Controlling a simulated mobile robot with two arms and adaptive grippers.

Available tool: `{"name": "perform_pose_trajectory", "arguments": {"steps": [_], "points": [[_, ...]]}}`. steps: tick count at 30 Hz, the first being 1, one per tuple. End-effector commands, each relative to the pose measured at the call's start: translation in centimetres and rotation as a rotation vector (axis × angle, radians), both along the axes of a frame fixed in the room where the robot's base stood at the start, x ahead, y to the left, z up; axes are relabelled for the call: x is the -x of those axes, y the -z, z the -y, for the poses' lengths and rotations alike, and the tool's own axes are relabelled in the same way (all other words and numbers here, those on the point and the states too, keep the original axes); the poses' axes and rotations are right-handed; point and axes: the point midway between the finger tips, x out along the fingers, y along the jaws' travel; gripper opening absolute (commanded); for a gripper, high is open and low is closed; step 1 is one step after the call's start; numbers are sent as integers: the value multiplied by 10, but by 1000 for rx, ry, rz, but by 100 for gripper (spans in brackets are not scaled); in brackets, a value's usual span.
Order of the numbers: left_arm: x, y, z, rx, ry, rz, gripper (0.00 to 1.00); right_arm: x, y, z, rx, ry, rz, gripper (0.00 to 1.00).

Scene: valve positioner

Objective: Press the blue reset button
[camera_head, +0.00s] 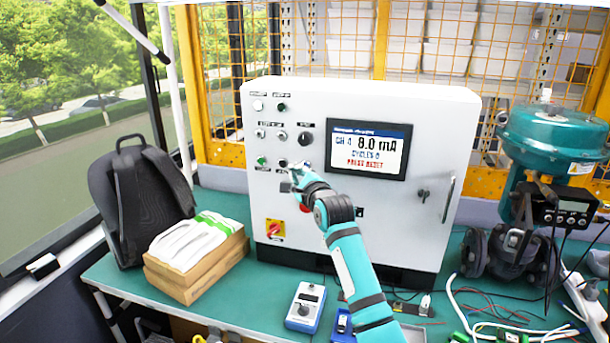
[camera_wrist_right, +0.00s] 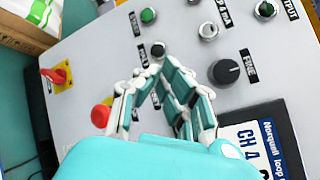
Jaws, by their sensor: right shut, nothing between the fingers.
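The white control cabinet (camera_head: 405,235) stands upright on the teal bench and carries rows of buttons and knobs. My right gripper (camera_head: 296,176) is shut and empty, its fingertips close in front of the lower button row; I cannot tell whether they touch the panel. In the right wrist view the closed fingers (camera_wrist_right: 155,75) point at the panel just beside a black button (camera_wrist_right: 158,48). A green button (camera_head: 261,161) sits further left in that row. I cannot make out the blue reset button; the fingers may cover it. My left gripper is not in view.
The cabinet's screen (camera_head: 368,150) reads 8.0 mA and PRESS RESET. A red button (camera_wrist_right: 101,115) and a red rotary switch (camera_head: 274,229) are below. A backpack (camera_head: 140,200) and boxes (camera_head: 195,262) stand left, a teal valve actuator (camera_head: 550,135) right.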

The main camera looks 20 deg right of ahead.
Motion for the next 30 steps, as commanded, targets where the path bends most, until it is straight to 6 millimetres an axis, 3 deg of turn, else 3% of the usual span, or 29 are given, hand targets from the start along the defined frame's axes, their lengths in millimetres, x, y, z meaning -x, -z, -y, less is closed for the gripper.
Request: {"name": "perform_pose_trajectory", "arguments": {"steps": [9,30], "points": [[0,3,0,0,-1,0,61,-19,-1,12,-2,-1,0,0],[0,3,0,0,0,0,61,-19,0,12,-1,-1,0,0]]}}
